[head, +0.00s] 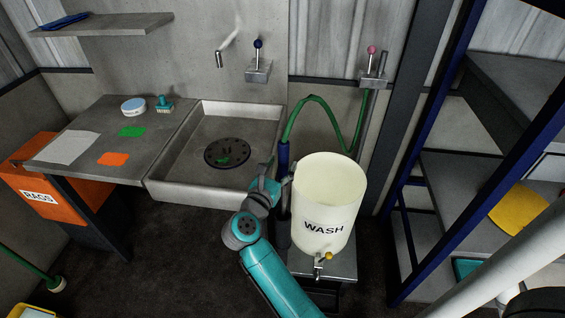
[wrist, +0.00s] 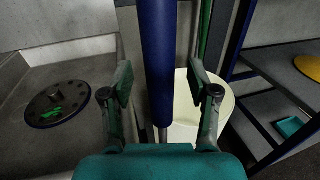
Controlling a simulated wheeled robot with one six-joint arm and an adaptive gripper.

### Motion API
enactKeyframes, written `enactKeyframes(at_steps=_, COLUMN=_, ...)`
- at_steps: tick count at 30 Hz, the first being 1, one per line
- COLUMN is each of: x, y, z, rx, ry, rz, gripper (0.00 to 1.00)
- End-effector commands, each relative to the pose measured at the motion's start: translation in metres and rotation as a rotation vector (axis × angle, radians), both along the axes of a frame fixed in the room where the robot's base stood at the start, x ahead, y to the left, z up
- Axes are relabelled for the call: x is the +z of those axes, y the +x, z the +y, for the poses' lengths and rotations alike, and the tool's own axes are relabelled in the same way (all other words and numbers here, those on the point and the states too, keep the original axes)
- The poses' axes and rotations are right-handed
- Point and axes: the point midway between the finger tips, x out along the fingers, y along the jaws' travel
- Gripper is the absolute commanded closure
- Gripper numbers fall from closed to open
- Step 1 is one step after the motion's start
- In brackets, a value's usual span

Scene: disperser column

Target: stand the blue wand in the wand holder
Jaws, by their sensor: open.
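The blue wand (head: 283,157) is upright just left of the WASH tub, with a green hose (head: 320,101) looping from its top. In the wrist view the blue wand (wrist: 158,60) stands vertical between my gripper's fingers, with a thin metal tube below it. My gripper (head: 276,175) is open around the wand; in the wrist view the fingers (wrist: 160,90) show gaps on both sides of it. A dark upright tube (head: 283,236), seemingly the wand holder, stands below the wand beside the tub. My gripper partly hides the wand's lower part, so I cannot tell how deep it sits.
The white WASH tub (head: 327,205) with a tap stands on a stand (head: 335,266) close to the right of my gripper. A sink (head: 179,190) is to the left. Blue-framed shelves (head: 425,212) stand at the right. Floor shows at the left.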

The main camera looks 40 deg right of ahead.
Motion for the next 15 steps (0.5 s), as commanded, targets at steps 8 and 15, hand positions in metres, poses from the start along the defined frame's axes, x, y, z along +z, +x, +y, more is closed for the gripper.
enactKeyframes(at_steps=8, x=0.001, y=-0.021, z=0.052, rx=0.006, ry=-0.001, rz=-0.002, gripper=0.40)
enactKeyframes(at_steps=15, x=0.001, y=-0.035, z=0.085, rx=0.003, ry=-0.001, rz=-0.002, gripper=0.40)
